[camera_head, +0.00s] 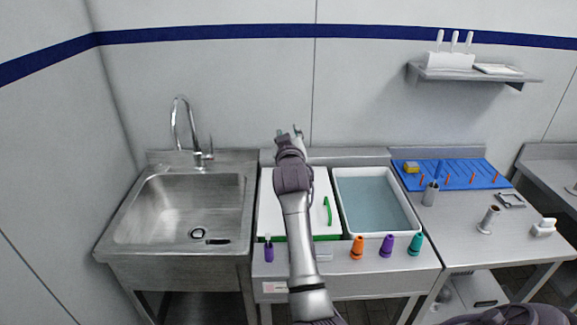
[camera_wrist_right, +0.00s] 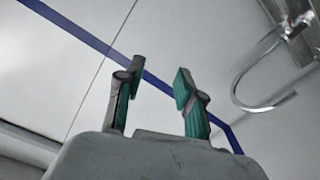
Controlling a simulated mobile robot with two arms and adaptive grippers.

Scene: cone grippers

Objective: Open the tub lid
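A white flat panel (camera_head: 270,215) with a green bar handle (camera_head: 327,210) and a green front edge lies on the counter, partly hidden behind my right arm; it looks like a lid. Beside it on the right is an open white-rimmed tub (camera_head: 411,222) holding bluish liquid. I cannot tell whether another tub is under the panel. My right gripper (camera_head: 289,132) is raised beyond the panel's far edge, near the back wall. In the right wrist view its fingers (camera_wrist_right: 160,76) are apart with nothing between them. My left gripper is not in view.
Purple (camera_head: 269,251), orange (camera_head: 357,247), second purple (camera_head: 387,245) and teal (camera_head: 416,243) cones stand along the front edge. A sink (camera_head: 190,205) with a tall faucet (camera_head: 190,130) is at left. A blue board (camera_head: 460,175) and small metal items are at right. A wall shelf (camera_head: 470,75) is above.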

